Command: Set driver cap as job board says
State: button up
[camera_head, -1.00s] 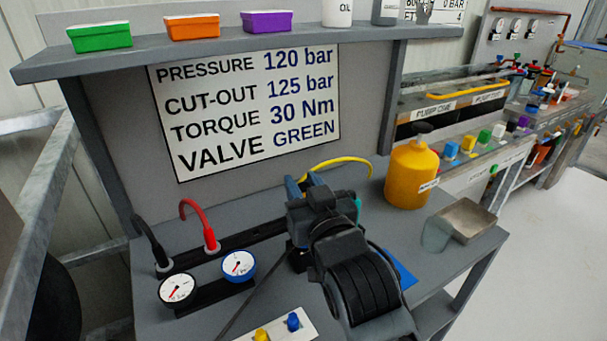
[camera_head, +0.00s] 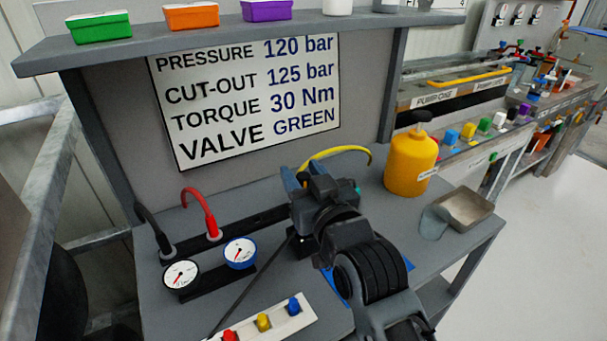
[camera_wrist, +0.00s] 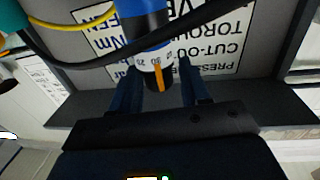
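The job board (camera_head: 290,88) reads pressure 120 bar, cut-out 125 bar, torque 30 Nm, valve green. My gripper (camera_head: 298,175) is low in front of it, over the bench. In the wrist view, the blue and black driver (camera_wrist: 145,22) hangs down from the top, with a white number ring (camera_wrist: 150,64) above its dark cap (camera_wrist: 157,82). The cap bears an orange line; the small ring numbers are hard to read. The two fingers of my gripper (camera_wrist: 161,85) stand apart on either side of the cap, with a slight gap on the right. The driver is hidden in the head view.
Two gauges (camera_head: 240,252) and red and black hoses (camera_head: 203,212) stand left of my gripper. A yellow bottle (camera_head: 411,165) and a metal tray (camera_head: 468,207) are to the right. A strip with coloured knobs (camera_head: 263,322) lies in front. A shelf (camera_head: 350,23) overhangs the bench.

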jog(key=shift+o, duration=0.4)
jog(key=shift+s+d, duration=0.25)
jog(key=shift+s, duration=0.2)
jog(key=b+v, duration=0.1)
jog(key=v, duration=0.5)
jog(key=shift+s+d, duration=0.2)
jog(key=shift+s, duration=0.15)
